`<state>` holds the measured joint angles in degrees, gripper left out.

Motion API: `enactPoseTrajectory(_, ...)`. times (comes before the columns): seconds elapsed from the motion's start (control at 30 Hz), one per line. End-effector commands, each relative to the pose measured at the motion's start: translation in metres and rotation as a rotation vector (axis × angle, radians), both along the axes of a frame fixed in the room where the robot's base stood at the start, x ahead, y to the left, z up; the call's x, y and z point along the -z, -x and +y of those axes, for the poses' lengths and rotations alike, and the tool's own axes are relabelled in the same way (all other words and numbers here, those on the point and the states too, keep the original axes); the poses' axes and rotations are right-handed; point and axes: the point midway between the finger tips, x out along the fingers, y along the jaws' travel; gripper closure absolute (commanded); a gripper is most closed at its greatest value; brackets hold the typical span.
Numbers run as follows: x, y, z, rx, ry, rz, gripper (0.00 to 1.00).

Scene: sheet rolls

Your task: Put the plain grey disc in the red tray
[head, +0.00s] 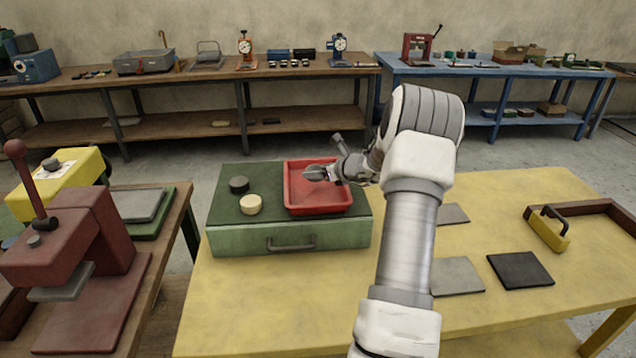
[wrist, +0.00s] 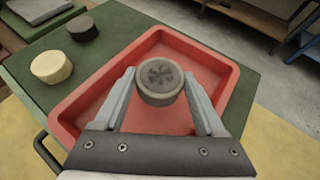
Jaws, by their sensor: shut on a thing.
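The red tray (head: 318,208) stands on the green case, and it fills the middle of the wrist view (wrist: 222,72). My gripper (head: 320,174) is over the tray and shut on a grey disc (wrist: 160,98). This disc is not plain: its top shows a dark star-like mark. It appears to be above the tray floor, but the gap is hard to judge. A dark, nearly black disc (head: 239,185) and a cream disc (head: 250,204) lie on the case left of the tray. A dark grey disc (head: 50,164) sits on the yellow block at the left.
The green case (head: 240,240) stands on the yellow table (head: 300,300). A red press (head: 85,250) stands on the left bench. The table front is clear.

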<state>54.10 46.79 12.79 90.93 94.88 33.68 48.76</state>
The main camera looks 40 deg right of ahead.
Motion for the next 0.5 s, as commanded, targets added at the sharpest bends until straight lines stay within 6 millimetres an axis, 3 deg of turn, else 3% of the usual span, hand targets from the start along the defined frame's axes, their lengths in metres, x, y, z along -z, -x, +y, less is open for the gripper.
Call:
enactPoseTrajectory(0.3,0.037,-0.003,0.000,0.000,-0.002,0.000,0.93)
enactPoseTrajectory(0.5,0.041,-0.003,0.000,-0.001,0.002,-0.001,0.93)
